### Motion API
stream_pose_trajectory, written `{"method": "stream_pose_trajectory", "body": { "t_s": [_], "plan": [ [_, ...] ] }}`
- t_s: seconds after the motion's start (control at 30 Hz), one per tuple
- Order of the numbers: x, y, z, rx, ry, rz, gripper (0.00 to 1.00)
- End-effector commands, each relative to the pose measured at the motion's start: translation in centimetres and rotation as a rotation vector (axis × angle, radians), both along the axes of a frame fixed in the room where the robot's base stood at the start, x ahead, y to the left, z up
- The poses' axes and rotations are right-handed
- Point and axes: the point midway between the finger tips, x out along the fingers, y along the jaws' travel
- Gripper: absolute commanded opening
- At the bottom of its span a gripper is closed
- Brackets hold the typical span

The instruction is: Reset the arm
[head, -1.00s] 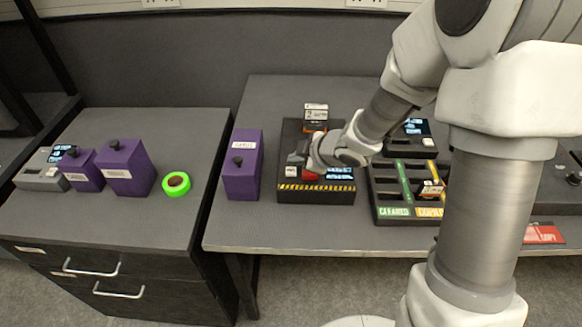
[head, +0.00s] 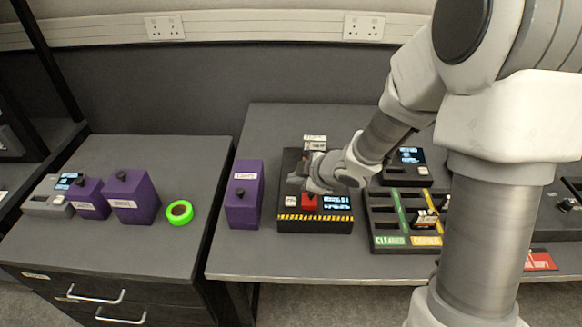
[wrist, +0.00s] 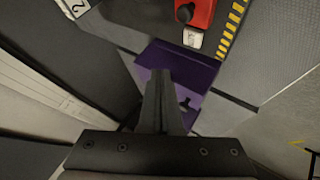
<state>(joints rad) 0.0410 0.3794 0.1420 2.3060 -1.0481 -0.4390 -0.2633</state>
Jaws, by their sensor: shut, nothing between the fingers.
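My gripper (wrist: 161,88) is shut and empty, its two dark fingers pressed together in the wrist view. In the head view my gripper (head: 299,179) hangs over the black box with a yellow-black striped front edge (head: 315,222). That box carries a red block (head: 309,201), a white button (head: 290,200) and a small lit screen (head: 337,202). In the wrist view the fingers lie in front of the purple box (wrist: 205,75), with the red block (wrist: 201,12) beyond it. Whether the fingers touch anything is not clear.
The purple box (head: 243,209) stands left of the striped box. A sorting tray (head: 388,241) with green and yellow strips is to the right. On the left cabinet are purple boxes (head: 133,202), a green ring (head: 180,222) and a grey device (head: 47,205). The table front is clear.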

Motion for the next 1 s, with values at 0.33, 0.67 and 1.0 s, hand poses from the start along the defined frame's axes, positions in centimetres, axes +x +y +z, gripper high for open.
{"method": "stream_pose_trajectory", "body": {
  "t_s": [0.33, 0.67, 1.0],
  "plan": [
    [0.6, -2.6, 3.0, -0.040, -0.016, -0.133, 0.00],
    [-2.8, -11.4, 12.4, -0.065, 0.011, -0.636, 0.00],
    [-12.7, -15.6, 18.4, 0.105, 0.167, -1.074, 0.00]
  ]
}}
